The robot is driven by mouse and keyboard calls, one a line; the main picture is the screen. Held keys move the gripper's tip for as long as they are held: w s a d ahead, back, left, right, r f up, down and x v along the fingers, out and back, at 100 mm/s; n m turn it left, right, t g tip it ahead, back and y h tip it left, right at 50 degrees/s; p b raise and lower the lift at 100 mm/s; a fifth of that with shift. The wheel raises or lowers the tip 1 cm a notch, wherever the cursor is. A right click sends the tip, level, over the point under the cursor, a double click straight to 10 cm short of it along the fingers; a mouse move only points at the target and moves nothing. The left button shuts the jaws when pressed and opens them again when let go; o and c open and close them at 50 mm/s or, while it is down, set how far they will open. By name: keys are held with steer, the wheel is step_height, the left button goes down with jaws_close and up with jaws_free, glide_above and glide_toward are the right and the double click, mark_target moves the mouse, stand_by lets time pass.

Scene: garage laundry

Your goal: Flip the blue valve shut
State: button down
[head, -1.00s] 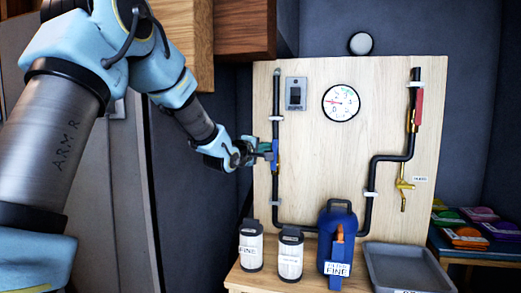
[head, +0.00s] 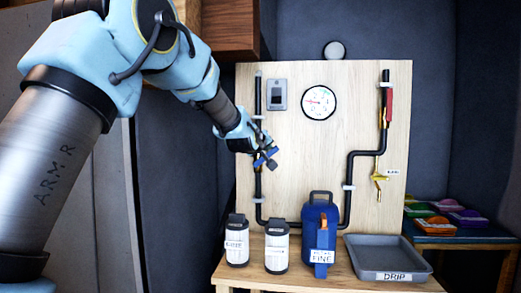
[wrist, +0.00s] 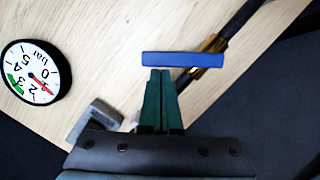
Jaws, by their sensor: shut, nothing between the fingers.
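The blue valve handle (head: 259,161) is on the left black pipe of the wooden panel, slanted across the pipe. In the wrist view the blue handle (wrist: 183,60) lies at an angle to the dark pipe, with the brass valve body (wrist: 212,44) behind its right part. My gripper (head: 268,157) is at the handle and partly covers it in the head view. In the wrist view my gripper's green fingers (wrist: 160,72) are shut together and empty. Their tips are right by the handle's lower edge, left of the brass body; I cannot tell if they touch.
The panel also bears a round gauge (head: 318,103), a grey switch box (head: 277,94), a red-handled valve (head: 389,108) and a brass tap (head: 379,177). Below stand two white canisters (head: 277,248), a blue jug (head: 314,232) and a grey drip tray (head: 388,274).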

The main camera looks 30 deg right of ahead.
mark_target(274, 153)
steer(key=shift+s+d+f+m+y+p, duration=0.25)
steer(key=shift+s+d+m+p, duration=0.15)
steer(key=shift+m, duration=0.2)
steer(key=shift+s+d+f+m+y+p, duration=0.15)
steer(key=shift+s+d+f+m+p, duration=0.1)
steer(key=shift+m+p, duration=0.25)
steer(key=shift+s+d+f+m+t+p, duration=0.2)
steer(key=shift+f+m+t+p, duration=0.15)
steer(key=shift+m, duration=0.35)
steer(key=shift+w+f, duration=0.1)
steer(key=shift+f, duration=0.1)
step_height(274, 153, up, 5)
steer(key=w+a+p, duration=0.1)
steer(key=p, duration=0.1)
steer(key=b+v, duration=0.2)
steer(key=v, duration=0.8)
steer(key=shift+f, duration=0.35)
steer(key=shift+s, duration=0.1)
